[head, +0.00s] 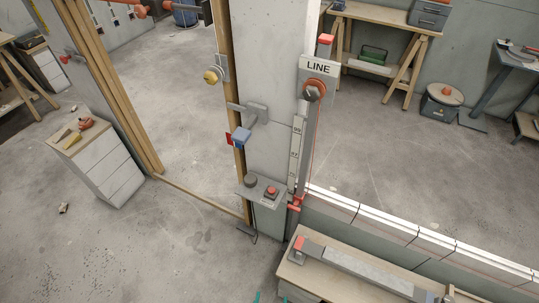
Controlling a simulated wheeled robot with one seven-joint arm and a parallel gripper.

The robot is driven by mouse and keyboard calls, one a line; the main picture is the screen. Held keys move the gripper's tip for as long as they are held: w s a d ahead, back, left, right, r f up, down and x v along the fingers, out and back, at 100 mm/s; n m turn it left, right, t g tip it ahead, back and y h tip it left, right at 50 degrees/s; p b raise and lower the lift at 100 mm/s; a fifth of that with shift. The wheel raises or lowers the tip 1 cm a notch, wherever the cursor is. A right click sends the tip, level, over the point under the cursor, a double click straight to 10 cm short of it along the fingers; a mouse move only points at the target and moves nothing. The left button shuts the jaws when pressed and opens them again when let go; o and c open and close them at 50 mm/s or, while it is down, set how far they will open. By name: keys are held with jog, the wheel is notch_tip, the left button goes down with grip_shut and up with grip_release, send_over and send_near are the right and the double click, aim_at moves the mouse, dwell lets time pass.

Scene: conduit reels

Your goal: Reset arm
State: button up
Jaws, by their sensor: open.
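No gripper of mine can be made out in this head view. Two small teal bits show at the bottom edge, too cut off to identify. A grey post (298,150) stands right of centre with a white "LINE" sign (318,68), an orange-red round part (314,90) below it and red pieces near its foot. A long grey bar (355,267) with a red end lies along the low wooden bench (291,273) at the bottom. I cannot tell which part the task's arm is.
A concrete pillar (262,60) carries a blue-handled bracket and a small shelf (262,192) with a red button. A low wall (400,230) runs to the lower right. A drawer cabinet (105,167) stands at left. The floor (180,230) between is mostly clear.

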jog(key=s+r+n+t+y, duration=0.1)
jog(key=s+r, duration=0.3)
jog(key=r, duration=0.9)
jog(key=s+r+n+t+y, duration=0.1)
jog(key=s+r, duration=0.4)
jog(key=r, duration=0.9)
jog(key=shift+s+a+r+t, duration=0.15)
jog(key=shift+a+r+t, duration=0.1)
jog(key=shift+t, duration=0.65)
